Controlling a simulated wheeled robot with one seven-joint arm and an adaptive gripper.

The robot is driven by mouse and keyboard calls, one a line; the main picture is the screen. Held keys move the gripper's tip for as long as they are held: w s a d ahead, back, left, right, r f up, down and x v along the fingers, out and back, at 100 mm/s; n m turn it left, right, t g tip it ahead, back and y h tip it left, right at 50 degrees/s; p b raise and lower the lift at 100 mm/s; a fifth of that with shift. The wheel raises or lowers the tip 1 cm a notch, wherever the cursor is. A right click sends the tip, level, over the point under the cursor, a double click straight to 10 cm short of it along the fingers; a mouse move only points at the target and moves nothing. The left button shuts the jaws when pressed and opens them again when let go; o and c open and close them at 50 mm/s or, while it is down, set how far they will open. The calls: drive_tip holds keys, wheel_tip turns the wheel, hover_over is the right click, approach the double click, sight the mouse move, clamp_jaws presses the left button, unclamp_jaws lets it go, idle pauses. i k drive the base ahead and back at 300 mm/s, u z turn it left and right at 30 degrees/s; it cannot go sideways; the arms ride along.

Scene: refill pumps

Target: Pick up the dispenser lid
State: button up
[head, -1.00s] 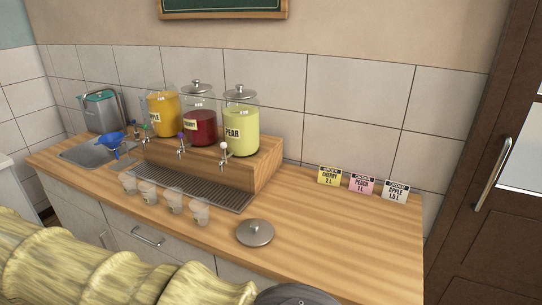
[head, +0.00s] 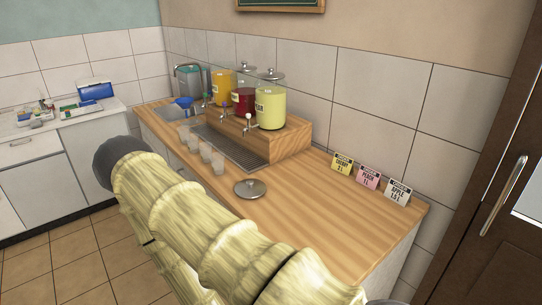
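A round grey metal lid (head: 250,189) with a knob on top lies flat on the wooden counter (head: 300,222), in front of the drip tray. Behind it stand three clear dispensers on a wooden stand: orange (head: 222,90), red (head: 243,101) and yellow-green (head: 270,108). The red and yellow-green ones have metal lids on; I see no lid on the orange one. My arm, in a pale patterned sleeve, crosses the foreground in front of the counter. My gripper is not in view.
Several clear cups (head: 205,152) stand along the drip tray (head: 232,148). Yellow, pink and white cards (head: 368,177) stand at the counter's back right. A sink with a blue funnel (head: 183,103) is at the far end. The counter right of the lid is clear.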

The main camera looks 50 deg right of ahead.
sight(249, 189)
drive_tip(key=z, duration=1)
